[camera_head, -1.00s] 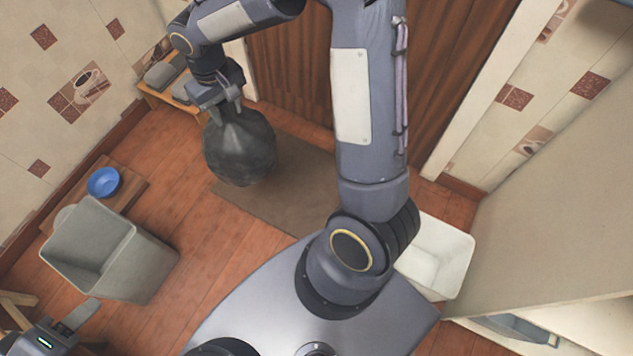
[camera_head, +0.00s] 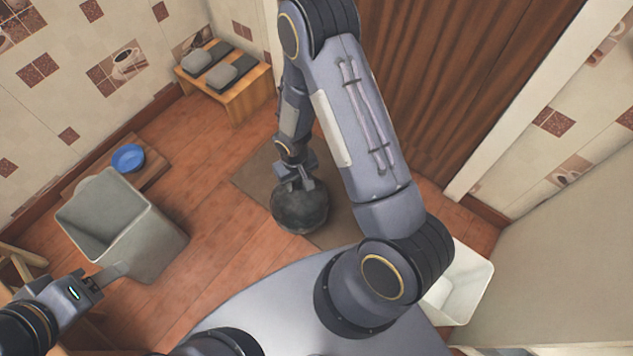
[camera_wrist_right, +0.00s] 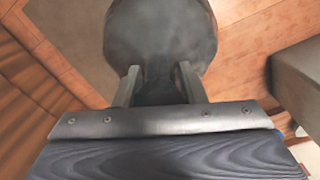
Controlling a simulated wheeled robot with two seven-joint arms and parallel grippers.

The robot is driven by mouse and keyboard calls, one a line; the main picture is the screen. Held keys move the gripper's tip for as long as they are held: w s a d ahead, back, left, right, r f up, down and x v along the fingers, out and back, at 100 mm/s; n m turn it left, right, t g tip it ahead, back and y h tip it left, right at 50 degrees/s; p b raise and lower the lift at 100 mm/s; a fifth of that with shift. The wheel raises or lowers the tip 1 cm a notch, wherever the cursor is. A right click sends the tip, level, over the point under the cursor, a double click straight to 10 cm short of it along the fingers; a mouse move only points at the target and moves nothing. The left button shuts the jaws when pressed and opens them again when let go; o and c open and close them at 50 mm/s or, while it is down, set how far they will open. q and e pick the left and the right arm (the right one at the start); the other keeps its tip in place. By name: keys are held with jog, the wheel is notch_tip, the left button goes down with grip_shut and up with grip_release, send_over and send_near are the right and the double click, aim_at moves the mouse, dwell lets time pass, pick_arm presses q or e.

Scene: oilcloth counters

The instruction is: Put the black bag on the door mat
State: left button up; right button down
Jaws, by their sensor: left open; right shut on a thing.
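The black bag (camera_head: 300,208) is a dark round sack. My right gripper (camera_head: 296,180) is shut on its top; in the right wrist view the bag (camera_wrist_right: 162,38) hangs from between the fingers of the gripper (camera_wrist_right: 158,88). The brown door mat (camera_head: 258,176) lies on the floor before the brown door, and in the head view the bag overlaps it. I cannot tell whether the bag touches the mat. The arm hides part of the mat. My left gripper (camera_head: 106,276) is open and empty at the lower left, near the grey bin.
A grey open bin (camera_head: 150,240) stands at the left, with a blue bowl (camera_head: 128,157) on a low wooden board behind it. A wooden bench (camera_head: 238,95) with grey slippers stands at the back wall. A white bin (camera_head: 466,285) stands at the right.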

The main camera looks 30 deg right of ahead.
jog(key=w+d+f+b, duration=0.1)
jog(key=d, duration=0.1)
jog(key=w+d+f, duration=0.1)
jog(key=w+d, duration=0.1)
jog(key=w+d+f+b, duration=0.1)
jog(key=w+d+f, duration=0.1)
jog(key=d, duration=0.1)
jog(key=shift+d+f+b, duration=0.1)
jog(key=shift+b, duration=0.2)
jog(key=w+d+f+b, duration=0.3)
jog(key=d+f+b, duration=0.1)
jog(key=f, duration=0.4)
jog(key=shift+f, duration=0.35)
jog(key=shift+d, duration=0.1)
jog(key=c, duration=1.4)
grip_release()
jog(key=shift+f+b, duration=0.25)
jog(key=shift+b, duration=0.1)
jog(key=o, duration=0.5)
jog(key=shift+r, duration=0.1)
